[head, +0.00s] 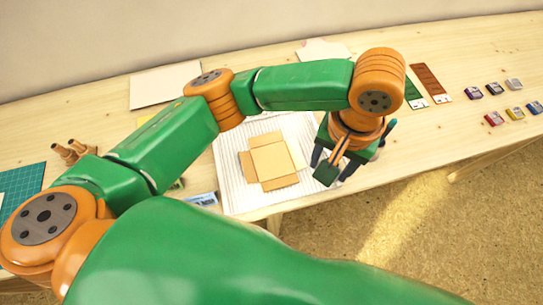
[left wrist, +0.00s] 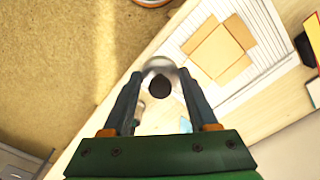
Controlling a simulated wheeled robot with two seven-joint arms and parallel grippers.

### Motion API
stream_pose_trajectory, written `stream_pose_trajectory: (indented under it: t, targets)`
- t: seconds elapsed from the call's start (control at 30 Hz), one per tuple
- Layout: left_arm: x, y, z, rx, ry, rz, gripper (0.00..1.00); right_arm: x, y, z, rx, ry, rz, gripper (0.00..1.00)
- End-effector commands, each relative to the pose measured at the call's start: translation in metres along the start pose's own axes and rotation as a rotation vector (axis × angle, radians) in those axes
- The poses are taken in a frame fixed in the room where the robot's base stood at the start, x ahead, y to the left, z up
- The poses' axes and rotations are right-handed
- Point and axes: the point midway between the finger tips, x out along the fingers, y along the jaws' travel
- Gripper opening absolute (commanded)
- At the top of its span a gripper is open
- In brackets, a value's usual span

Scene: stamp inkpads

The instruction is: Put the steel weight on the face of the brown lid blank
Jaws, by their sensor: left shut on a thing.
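The brown lid blank (head: 272,161) lies flat and unfolded, with flaps around a square middle, on a white ribbed mat (head: 232,195). It also shows in the left wrist view (left wrist: 220,52). My left gripper (head: 333,168) is over the mat's right side, to the right of the blank. In the left wrist view my left gripper (left wrist: 160,82) is shut on the steel weight (left wrist: 158,64), a shiny round piece with a dark knob between the fingers. The weight is hidden in the head view. It appears beside the blank, not over it. My right gripper is out of view.
Several small inkpads (head: 493,118) sit at the far right. Green (head: 412,97) and brown (head: 431,84) strips lie behind my left wrist. Wooden-handled pieces (head: 73,151) and a teal cutting mat (head: 16,200) are at the left. A pale sheet (head: 160,84) lies at the back.

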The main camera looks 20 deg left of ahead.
Motion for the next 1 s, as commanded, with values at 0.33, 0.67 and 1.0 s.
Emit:
stream_pose_trajectory:
  t: [0.33, 0.67, 1.0]
  targets:
    - [0.052, -0.094, -0.019, -0.007, -0.004, -0.004, 0.0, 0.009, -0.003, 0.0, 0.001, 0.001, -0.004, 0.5]
    - [0.107, -0.135, -0.027, -0.001, -0.003, -0.003, 0.0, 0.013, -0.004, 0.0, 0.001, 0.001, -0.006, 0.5]
    - [0.13, -0.133, -0.028, 0.003, 0.002, -0.001, 0.0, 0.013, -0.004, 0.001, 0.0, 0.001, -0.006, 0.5]
